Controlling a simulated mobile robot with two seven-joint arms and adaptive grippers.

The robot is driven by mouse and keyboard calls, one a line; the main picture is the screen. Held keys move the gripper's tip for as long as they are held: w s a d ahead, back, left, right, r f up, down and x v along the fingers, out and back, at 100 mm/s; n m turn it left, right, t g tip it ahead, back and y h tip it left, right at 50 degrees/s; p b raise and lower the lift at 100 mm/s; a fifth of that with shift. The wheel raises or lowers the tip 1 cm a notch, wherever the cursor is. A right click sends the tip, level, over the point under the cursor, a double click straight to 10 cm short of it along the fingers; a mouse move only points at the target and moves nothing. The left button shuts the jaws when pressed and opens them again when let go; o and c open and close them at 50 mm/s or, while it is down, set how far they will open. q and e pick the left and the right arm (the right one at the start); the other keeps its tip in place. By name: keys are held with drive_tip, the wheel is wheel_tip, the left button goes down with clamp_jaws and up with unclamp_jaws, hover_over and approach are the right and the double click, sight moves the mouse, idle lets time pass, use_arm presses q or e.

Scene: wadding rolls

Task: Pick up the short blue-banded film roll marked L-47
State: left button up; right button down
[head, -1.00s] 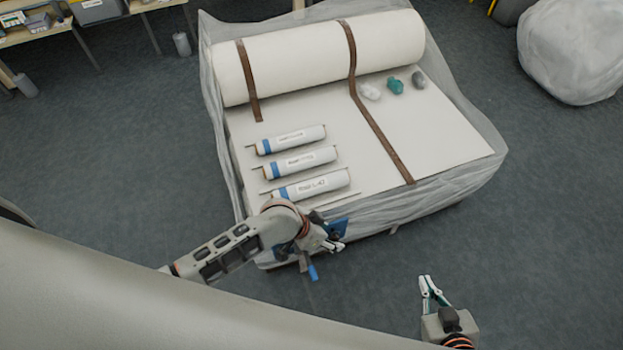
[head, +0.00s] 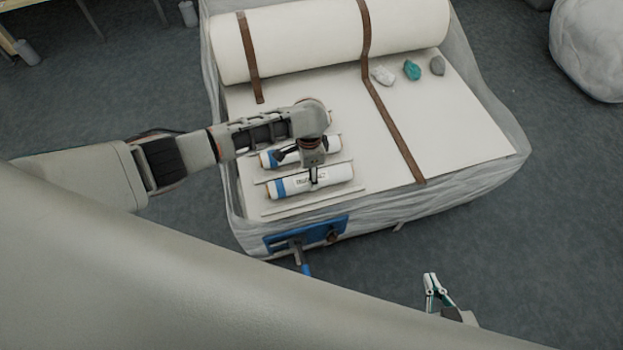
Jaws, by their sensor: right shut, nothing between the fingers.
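Short white film rolls with blue bands lie in a row on the white sheet. The nearest roll (head: 338,174) has a label too small to read surely. The middle roll (head: 270,159) is partly covered by my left arm, and the farthest is almost wholly hidden behind it. My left gripper (head: 313,182) points down over the middle of the nearest roll. Its fingers are small and partly hidden, so I cannot tell whether they are open or touch the roll. My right gripper (head: 431,290) is shut and empty, low at right, away from the bed.
A large wadding roll (head: 310,40) with brown straps (head: 397,136) lies at the back. White, teal (head: 412,70) and grey lumps lie to its front right. A blue plate (head: 285,238) with a handle is on the film-wrapped front side. The sheet's right part is clear.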

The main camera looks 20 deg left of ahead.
use_arm(q)
drive_tip(key=shift+f, duration=0.5)
wheel_tip(320, 180, down, 3)
drive_tip(key=shift+s+d+r+b, duration=0.1)
drive_tip(key=shift+r+b, duration=0.05)
drive_tip(key=shift+b, duration=0.8)
drive_tip(key=shift+w+f+b, duration=0.3)
drive_tip(key=shift+f+b, duration=0.05)
drive_tip(key=shift+f, duration=0.4)
drive_tip(key=shift+r, duration=0.15)
drive_tip(key=shift+c, duration=0.9)
drive_tip(key=c, duration=1.1)
drive_tip(key=shift+c, duration=0.2)
use_arm(e)
drive_tip(key=shift+w+a+r, duration=0.2)
drive_tip(key=shift+w+a, duration=0.2)
drive_tip(key=shift+w, duration=0.15)
use_arm(q)
drive_tip(key=shift+r, duration=0.1)
